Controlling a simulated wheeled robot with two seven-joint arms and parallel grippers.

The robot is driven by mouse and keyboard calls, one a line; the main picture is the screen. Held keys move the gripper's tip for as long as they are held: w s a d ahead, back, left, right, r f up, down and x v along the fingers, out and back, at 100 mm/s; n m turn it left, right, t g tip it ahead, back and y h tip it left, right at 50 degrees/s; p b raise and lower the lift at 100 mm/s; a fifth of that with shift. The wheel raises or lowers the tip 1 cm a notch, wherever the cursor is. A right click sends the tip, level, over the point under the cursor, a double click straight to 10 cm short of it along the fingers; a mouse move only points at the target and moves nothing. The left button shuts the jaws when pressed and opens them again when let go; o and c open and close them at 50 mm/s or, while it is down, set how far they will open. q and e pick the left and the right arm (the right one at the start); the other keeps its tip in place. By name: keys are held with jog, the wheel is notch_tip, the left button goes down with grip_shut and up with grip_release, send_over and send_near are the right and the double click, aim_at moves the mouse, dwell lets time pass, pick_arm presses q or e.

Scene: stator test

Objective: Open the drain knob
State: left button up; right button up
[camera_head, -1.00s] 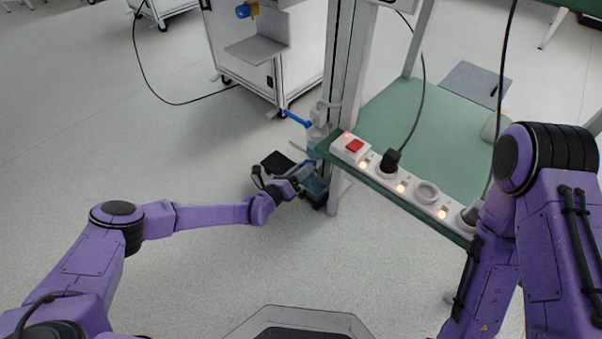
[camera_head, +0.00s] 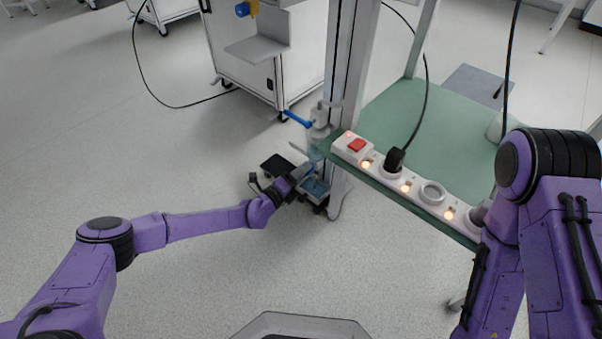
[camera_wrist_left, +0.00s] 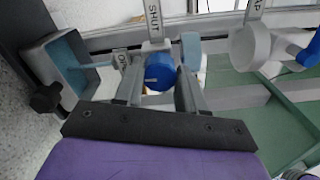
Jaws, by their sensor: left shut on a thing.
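The drain knob (camera_wrist_left: 160,74) is a round blue knob with a pale line on its face. In the left wrist view it sits between my two grey fingers, below a tag reading SHUT (camera_wrist_left: 154,16). A second tag (camera_wrist_left: 121,62), partly hidden and seeming to read OPEN, is to its left. My left gripper (camera_head: 304,172) is shut on the knob, low beside the frame's post in the head view. The knob is too small to make out there. My right arm is at the right of the head view; its gripper is out of the picture.
A blue-grey open box (camera_wrist_left: 69,62) is left of the knob. A white tap (camera_wrist_left: 250,45) with a blue handle is to the right. A power strip (camera_head: 405,183) lines the green shelf (camera_head: 440,120). A white cabinet (camera_head: 255,70) stands behind. The left floor is clear.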

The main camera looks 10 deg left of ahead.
pick_arm(q)
jog(key=shift+s+f, duration=0.1)
jog(key=shift+f, duration=0.05)
jog(key=o, duration=1.1)
jog(key=shift+c, duration=0.2)
jog(key=p+v, duration=0.4)
jog(key=v, duration=0.6)
jog(key=shift+s+a, duration=0.2)
pick_arm(e)
jog(key=shift+w+a+r+m+t, duration=0.5)
jog(key=shift+w+r+m+t, duration=0.15)
jog(key=shift+w+r+m, duration=0.1)
jog(key=shift+w+a+r+m+t, duration=0.45)
jog(key=shift+w+r+m+t, duration=0.2)
jog(key=shift+w+r, duration=0.05)
pick_arm(q)
jog(key=shift+d+p, duration=0.1)
jog(key=shift+p, duration=0.2)
